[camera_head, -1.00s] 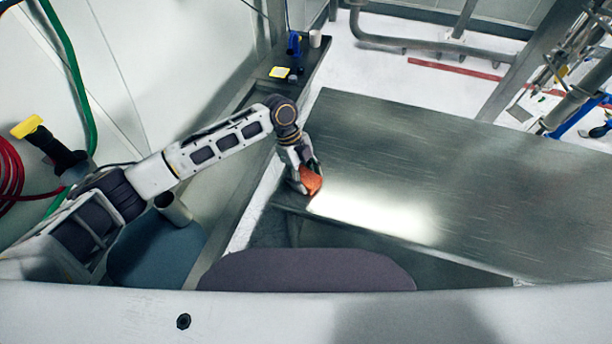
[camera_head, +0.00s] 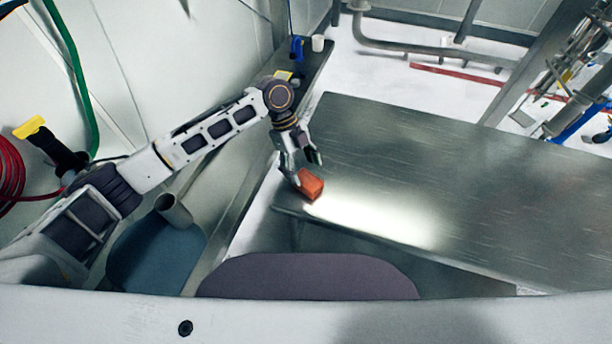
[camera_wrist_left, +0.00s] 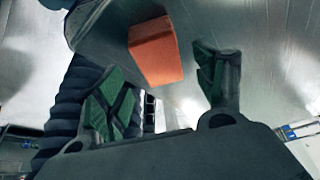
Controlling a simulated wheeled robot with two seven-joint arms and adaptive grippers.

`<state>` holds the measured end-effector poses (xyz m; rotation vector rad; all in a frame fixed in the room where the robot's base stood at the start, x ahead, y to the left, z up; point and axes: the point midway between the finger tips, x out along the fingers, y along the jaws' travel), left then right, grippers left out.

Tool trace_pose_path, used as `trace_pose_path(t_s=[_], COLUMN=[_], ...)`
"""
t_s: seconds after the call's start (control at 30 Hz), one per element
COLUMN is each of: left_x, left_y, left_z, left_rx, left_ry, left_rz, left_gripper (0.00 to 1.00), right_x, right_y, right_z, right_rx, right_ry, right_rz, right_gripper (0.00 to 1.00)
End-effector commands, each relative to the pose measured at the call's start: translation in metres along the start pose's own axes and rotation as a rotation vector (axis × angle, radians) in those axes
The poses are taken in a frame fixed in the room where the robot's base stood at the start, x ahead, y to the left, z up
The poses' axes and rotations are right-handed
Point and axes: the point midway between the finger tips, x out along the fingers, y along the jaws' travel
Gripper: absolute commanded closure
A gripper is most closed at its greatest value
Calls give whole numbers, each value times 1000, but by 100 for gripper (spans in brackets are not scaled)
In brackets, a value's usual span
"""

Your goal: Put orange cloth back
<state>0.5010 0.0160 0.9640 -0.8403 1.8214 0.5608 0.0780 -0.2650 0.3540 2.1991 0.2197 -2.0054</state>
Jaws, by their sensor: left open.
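The orange cloth (camera_head: 310,186) is a small folded block lying on the near left corner of the metal table (camera_head: 420,180). My left gripper (camera_head: 306,168) is open and empty just behind the cloth in the head view, close to it. In the left wrist view the orange cloth (camera_wrist_left: 155,50) shows beyond the two spread fingers of my left gripper (camera_wrist_left: 165,90), between them but apart from them. My right gripper does not show.
A narrow side bench (camera_head: 318,75) along the wall holds a blue item (camera_head: 297,48), a white cup (camera_head: 318,43) and a yellow item (camera_head: 283,75). Most of the metal table is bare. Pipes and a frame stand at the right.

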Motion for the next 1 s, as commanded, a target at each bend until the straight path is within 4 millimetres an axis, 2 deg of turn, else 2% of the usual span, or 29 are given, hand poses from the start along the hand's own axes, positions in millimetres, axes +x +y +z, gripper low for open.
trace_pose_path(t_s=[0.3, 0.5, 1.0], left_x=[-46, -64, -69], left_y=[0, 0, 0], left_z=[0, 0, 0], left_rx=[0, -1, -1], left_ry=[1, 0, 1], left_rz=[0, 0, 1], left_gripper=[30, 30, 30], right_x=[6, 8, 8], right_y=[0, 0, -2], right_z=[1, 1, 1], right_rx=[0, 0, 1], right_ry=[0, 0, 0], right_rz=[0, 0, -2], right_gripper=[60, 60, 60])
